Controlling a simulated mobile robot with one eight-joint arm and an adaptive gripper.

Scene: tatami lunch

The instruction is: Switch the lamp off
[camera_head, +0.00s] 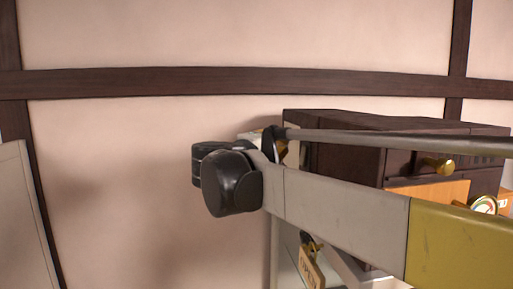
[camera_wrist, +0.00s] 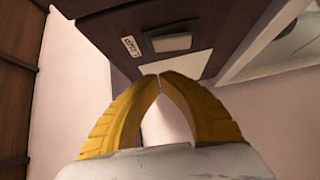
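My gripper (camera_wrist: 160,77) shows in the wrist view with its two yellow fingers curved together, the tips meeting or nearly so, and nothing between them. A grey switch (camera_wrist: 170,43) sits on a dark brown panel (camera_wrist: 205,25) just beyond the fingertips, slightly above them in the picture. A small white label (camera_wrist: 131,46), which seems to read "LAMP", is beside the switch. I cannot tell whether the tips touch the panel; they look apart from the switch. The lamp itself is in neither view.
A dark cabinet (camera_head: 335,160) with a brass knob (camera_head: 437,166) stands behind my arm in the head view. A round dial (camera_head: 485,205) and a hanging wooden tag (camera_head: 310,268) are near it. The pale wall (camera_head: 110,180) at left is bare.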

